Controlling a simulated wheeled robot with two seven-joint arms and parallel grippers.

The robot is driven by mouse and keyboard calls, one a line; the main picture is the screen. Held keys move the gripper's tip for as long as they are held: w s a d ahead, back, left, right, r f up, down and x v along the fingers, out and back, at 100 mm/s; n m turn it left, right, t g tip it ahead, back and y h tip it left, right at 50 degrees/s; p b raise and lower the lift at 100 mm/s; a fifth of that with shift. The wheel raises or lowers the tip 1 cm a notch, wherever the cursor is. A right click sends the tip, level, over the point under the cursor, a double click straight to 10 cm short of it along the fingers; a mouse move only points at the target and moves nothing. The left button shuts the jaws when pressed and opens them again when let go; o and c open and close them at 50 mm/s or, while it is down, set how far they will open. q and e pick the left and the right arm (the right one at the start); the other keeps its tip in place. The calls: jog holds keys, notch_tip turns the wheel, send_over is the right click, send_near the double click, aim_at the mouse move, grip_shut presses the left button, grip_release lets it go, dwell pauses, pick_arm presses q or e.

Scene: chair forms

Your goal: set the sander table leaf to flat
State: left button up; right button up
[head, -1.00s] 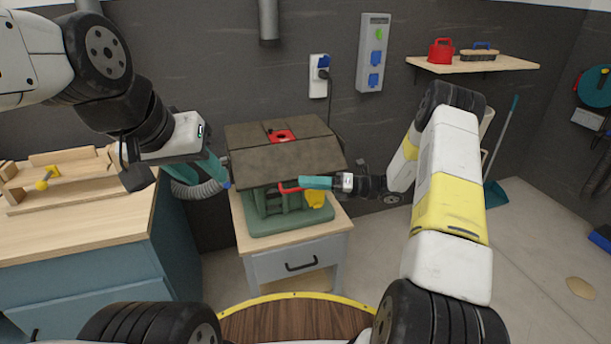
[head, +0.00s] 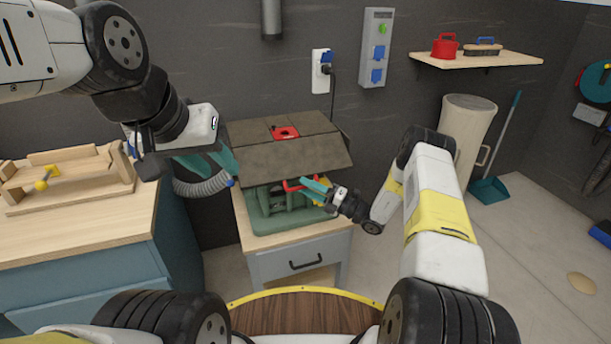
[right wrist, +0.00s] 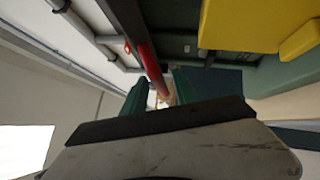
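The sander is a green machine (head: 265,217) on a small cabinet, with a grey-brown table on top. Its front leaf (head: 290,162) slopes down toward me. Under the leaf's front edge is a red bar handle (head: 291,186), also in the right wrist view (right wrist: 150,68). My right gripper (head: 311,185) is at the handle, below the leaf's right part. In the right wrist view its teal fingers (right wrist: 160,92) stand apart with the red bar between them; firm contact is not visible. My left gripper (head: 212,164) is open and empty, left of the leaf.
A wooden workbench (head: 80,229) with a jig stands at the left. A grey hose (head: 200,188) runs beside the sander. A yellow part (right wrist: 245,25) and the green body are close to my right gripper. The floor at the right is mostly clear.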

jog(key=shift+w+a, duration=0.15)
jog(key=shift+a, duration=0.1)
jog(key=shift+c, duration=0.2)
grip_shut()
dwell(1.1)
